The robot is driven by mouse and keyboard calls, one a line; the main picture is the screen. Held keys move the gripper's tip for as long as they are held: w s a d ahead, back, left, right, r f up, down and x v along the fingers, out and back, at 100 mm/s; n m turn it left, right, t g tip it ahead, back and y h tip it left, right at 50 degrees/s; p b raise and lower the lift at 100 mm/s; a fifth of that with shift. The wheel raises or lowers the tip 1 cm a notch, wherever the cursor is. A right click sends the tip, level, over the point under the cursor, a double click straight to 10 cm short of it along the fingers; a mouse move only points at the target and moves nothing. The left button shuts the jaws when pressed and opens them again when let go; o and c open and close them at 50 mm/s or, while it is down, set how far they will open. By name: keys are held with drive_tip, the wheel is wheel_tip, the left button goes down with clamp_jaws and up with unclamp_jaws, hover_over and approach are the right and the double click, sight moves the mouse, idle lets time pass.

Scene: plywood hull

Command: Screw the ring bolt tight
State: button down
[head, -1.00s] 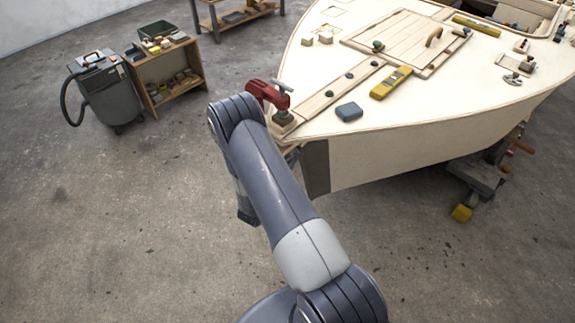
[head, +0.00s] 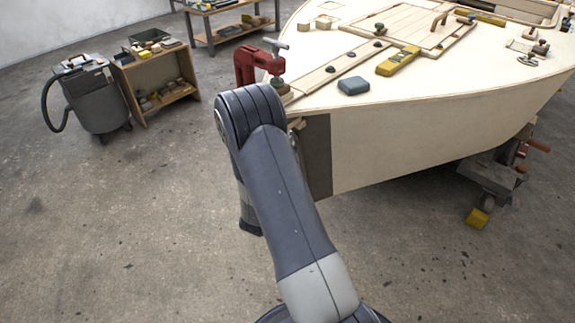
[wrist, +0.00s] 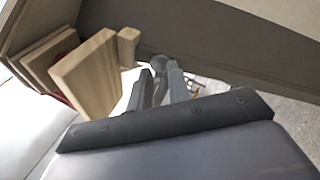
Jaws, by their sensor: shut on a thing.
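In the wrist view, my gripper (wrist: 160,88) has its two grey fingers close together on a small grey metal piece, apparently the ring bolt (wrist: 159,62). The piece shows between and just beyond the fingertips, in front of the dark stem face of the hull (wrist: 215,65). Its ring shape and thread are not clear, and I cannot tell how far it is screwed in. In the head view, my arm hides the gripper and the bolt. The dark stem strip (head: 318,155) shows at the bow, just right of my arm.
A red clamp (head: 245,66) grips the bow tip above my arm. Wooden blocks (wrist: 85,75) stand close left of my fingers in the wrist view. A blue-grey block (head: 353,86) and yellow level (head: 398,61) lie on deck. A vacuum (head: 98,97) and shelf (head: 158,82) stand left; floor between is clear.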

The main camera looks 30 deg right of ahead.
sight(292, 139)
drive_tip(key=m+g+h+b, duration=0.1)
drive_tip(key=m+b, duration=0.3)
drive_tip(key=m, duration=0.1)
drive_tip(key=w+f+m+h+b, duration=0.1)
drive_tip(key=m+h+b, duration=0.1)
drive_tip(key=m+b, duration=0.2)
drive_tip(key=f+m+g+h+b, duration=0.1)
drive_tip(key=m+b, duration=0.3)
drive_tip(key=m, duration=0.1)
drive_tip(key=shift+w+a+m+g+h, duration=0.1)
drive_tip(key=shift+w+m+g+h, duration=0.2)
drive_tip(key=shift+m+h, duration=0.1)
drive_tip(key=shift+w+a+r+m+g+h, duration=0.2)
drive_tip(key=shift+m+g, duration=0.35)
drive_tip(key=shift+m, duration=0.7)
drive_tip(key=shift+w+d+f+m+g+h, duration=0.15)
drive_tip(key=shift+m+g+h, duration=0.35)
drive_tip(key=shift+m, duration=0.8)
drive_tip(key=shift+w+a+r+m+g+h, duration=0.15)
drive_tip(key=shift+m+g, duration=0.5)
drive_tip(key=shift+m, duration=0.6)
drive_tip(key=c, duration=1.5)
unclamp_jaws()
drive_tip(key=shift+w+f, duration=0.1)
drive_tip(key=shift+f, duration=0.1)
